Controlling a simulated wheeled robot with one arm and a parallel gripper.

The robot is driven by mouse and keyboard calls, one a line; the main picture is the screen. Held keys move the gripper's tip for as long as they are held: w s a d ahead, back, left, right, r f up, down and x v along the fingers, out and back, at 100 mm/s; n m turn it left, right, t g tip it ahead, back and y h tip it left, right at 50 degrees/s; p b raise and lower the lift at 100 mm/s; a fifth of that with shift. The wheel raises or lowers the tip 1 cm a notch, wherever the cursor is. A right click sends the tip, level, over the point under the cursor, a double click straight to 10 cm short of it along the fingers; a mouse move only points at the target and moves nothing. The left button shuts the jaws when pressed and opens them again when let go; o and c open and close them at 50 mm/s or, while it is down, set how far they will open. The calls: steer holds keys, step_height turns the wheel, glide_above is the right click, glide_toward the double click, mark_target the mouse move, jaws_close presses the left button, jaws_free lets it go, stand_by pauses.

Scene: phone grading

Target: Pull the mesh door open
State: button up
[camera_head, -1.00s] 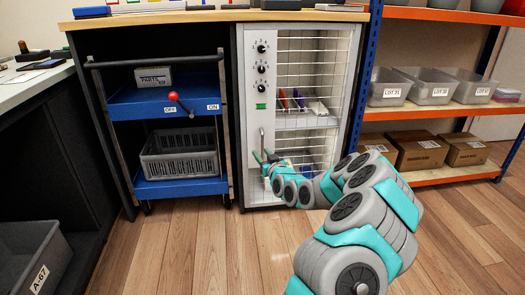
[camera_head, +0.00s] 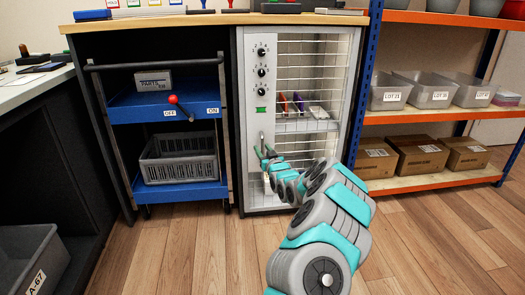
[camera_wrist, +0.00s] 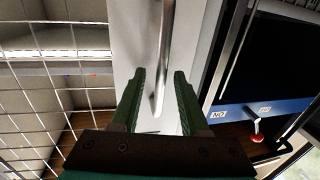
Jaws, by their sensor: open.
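The mesh door (camera_head: 308,75) is a wire grid on the front of a grey cabinet under the worktop, and it looks shut. Its vertical metal handle (camera_head: 262,142) is on the grey panel left of the mesh. My gripper (camera_head: 264,153) is open at the lower part of the handle. In the wrist view, the handle (camera_wrist: 163,60) runs down between the two green fingers of my gripper (camera_wrist: 158,80), with a gap on both sides. The mesh (camera_wrist: 60,75) shows at left there. Whether the fingers reach around the bar's depth I cannot tell.
A blue cart (camera_head: 180,188) with a grey crate (camera_head: 180,157) and a red-knobbed lever (camera_head: 173,99) stands left of the cabinet. An orange shelf (camera_head: 430,180) with boxes and bins is at right. The wooden floor in front is clear.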

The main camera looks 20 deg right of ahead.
steer(key=shift+w, duration=0.2)
steer(key=shift+c, duration=0.2)
jaws_close()
stand_by(1.2)
